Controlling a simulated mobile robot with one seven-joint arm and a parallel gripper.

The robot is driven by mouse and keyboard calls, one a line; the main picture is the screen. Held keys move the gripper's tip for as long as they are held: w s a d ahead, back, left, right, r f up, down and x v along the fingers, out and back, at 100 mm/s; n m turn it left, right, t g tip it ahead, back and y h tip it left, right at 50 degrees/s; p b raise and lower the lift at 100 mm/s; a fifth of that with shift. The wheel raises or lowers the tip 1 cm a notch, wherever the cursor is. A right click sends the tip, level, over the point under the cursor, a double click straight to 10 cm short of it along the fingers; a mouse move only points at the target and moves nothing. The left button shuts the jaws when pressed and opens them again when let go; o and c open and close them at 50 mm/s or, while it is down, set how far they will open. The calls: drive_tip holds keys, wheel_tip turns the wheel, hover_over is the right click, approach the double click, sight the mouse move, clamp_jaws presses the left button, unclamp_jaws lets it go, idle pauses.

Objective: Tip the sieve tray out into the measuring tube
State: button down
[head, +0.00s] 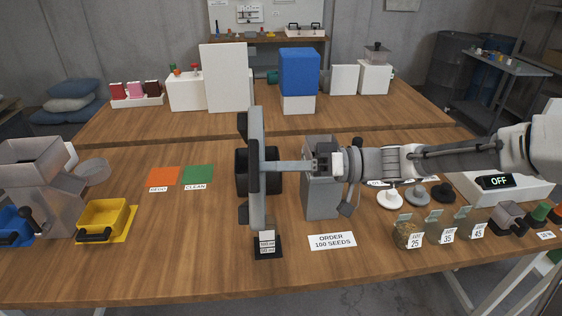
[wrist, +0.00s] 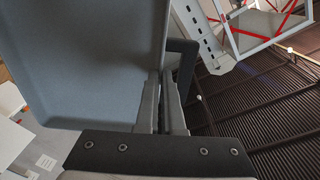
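My gripper (head: 284,166) is shut on the sieve tray (head: 257,190), a grey tray turned up on its edge over the front middle of the table. In the wrist view the tray's smooth grey inside (wrist: 85,60) fills the left, and my two fingers (wrist: 160,108) are close together at its edge beside a dark handle. No contents show on the visible part of the tray. Below its lower end stands a small black base with white labels (head: 267,243), seemingly the measuring tube's. The tube itself I cannot make out; the tray hides that space.
A grey box (head: 322,195) stands right behind my gripper. Labelled seed jars (head: 408,233) stand at front right, near a scale reading OFF (head: 497,182). A yellow tray (head: 103,220) and a grey machine (head: 45,180) are at left. Orange (head: 163,176) and green (head: 198,175) mats lie flat.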

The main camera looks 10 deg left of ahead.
sight(250, 165)
drive_tip(key=shift+s+a+r+h+p, duration=0.2)
drive_tip(key=shift+a+h+p, duration=0.35)
drive_tip(key=shift+a, duration=0.4)
drive_tip(key=shift+s+a+r+h+p, duration=0.15)
drive_tip(key=shift+a+h+p, duration=0.35)
drive_tip(key=shift+a, duration=0.45)
drive_tip(key=shift+s+a+f+t+h+p, duration=0.9)
drive_tip(key=shift+a+h+p, duration=1.1)
drive_tip(key=shift+a+h, duration=2.7)
drive_tip(key=a+f+h+p, duration=0.1)
drive_tip(key=a+f+h, duration=0.2)
drive_tip(key=f, duration=0.4)
drive_tip(key=s+a+f+t+h+p, duration=0.1)
drive_tip(key=a+f+h+p, duration=0.1)
drive_tip(key=a+f, duration=0.4)
drive_tip(key=shift+f+h, duration=0.6)
drive_tip(key=shift+h, duration=0.15)
